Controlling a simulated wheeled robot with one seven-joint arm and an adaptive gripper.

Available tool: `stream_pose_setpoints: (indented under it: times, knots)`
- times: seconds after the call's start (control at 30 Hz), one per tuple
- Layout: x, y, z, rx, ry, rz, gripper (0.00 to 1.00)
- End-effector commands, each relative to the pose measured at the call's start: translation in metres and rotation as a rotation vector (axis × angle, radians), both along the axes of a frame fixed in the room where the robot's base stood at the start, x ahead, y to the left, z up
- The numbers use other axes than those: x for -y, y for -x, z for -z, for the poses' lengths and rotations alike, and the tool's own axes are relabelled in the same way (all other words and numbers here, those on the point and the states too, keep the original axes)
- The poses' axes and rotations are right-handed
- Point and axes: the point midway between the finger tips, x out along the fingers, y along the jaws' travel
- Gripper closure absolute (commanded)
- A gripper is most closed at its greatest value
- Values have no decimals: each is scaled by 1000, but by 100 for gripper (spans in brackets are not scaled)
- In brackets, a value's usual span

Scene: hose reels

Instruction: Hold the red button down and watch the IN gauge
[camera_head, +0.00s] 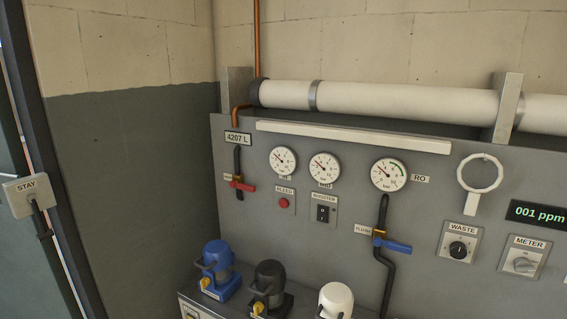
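The red button (284,203) is small and round, on a light plate on the grey panel, under a label that seems to read BLEED. Nothing touches it. The gauge above it (283,161) is a white round dial; the small label under it looks like IN but is hard to read. Its needle is too small to read exactly. My gripper is not in view.
A second gauge (325,167) and the RO gauge (388,174) are to the right. A black BOOSTER switch (322,213) is beside the button. A red-handled valve (240,185) is to its left. Capped filter housings (216,262) stand below.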

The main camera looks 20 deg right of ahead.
Motion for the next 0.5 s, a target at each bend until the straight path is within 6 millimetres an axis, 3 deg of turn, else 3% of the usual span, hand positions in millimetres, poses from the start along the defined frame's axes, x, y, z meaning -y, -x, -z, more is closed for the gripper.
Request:
stream_pose_setpoints:
  times: [0.17, 0.5]
  knots:
    - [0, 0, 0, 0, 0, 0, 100]
    - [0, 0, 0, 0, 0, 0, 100]
